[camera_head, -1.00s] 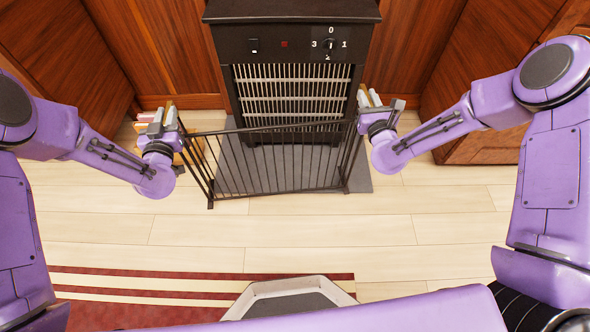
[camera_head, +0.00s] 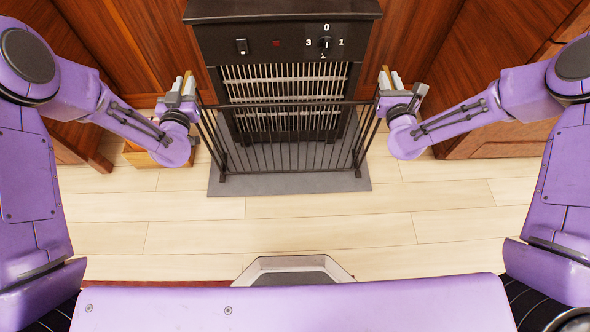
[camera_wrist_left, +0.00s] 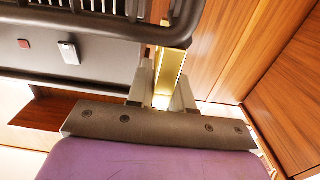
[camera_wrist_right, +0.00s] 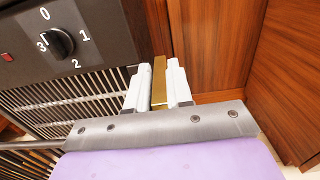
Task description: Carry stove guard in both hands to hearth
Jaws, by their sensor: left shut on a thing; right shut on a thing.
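The black barred stove guard (camera_head: 290,140) stands or hangs upright in front of the stove in the head view, its lower edge over the grey hearth (camera_head: 290,184). I cannot tell whether its feet touch the hearth. My left gripper (camera_head: 183,84) is shut on a brass-coloured handle at the guard's left end; the handle also shows in the left wrist view (camera_wrist_left: 170,72). My right gripper (camera_head: 390,80) is shut on the matching handle at the right end, seen in the right wrist view (camera_wrist_right: 159,82).
The dark stove (camera_head: 285,42) with a dial and grille stands right behind the guard. Wood-panelled walls (camera_head: 465,60) flank it. A wooden box (camera_head: 140,156) sits on the floor behind my left gripper. The pale plank floor (camera_head: 330,225) in front is clear.

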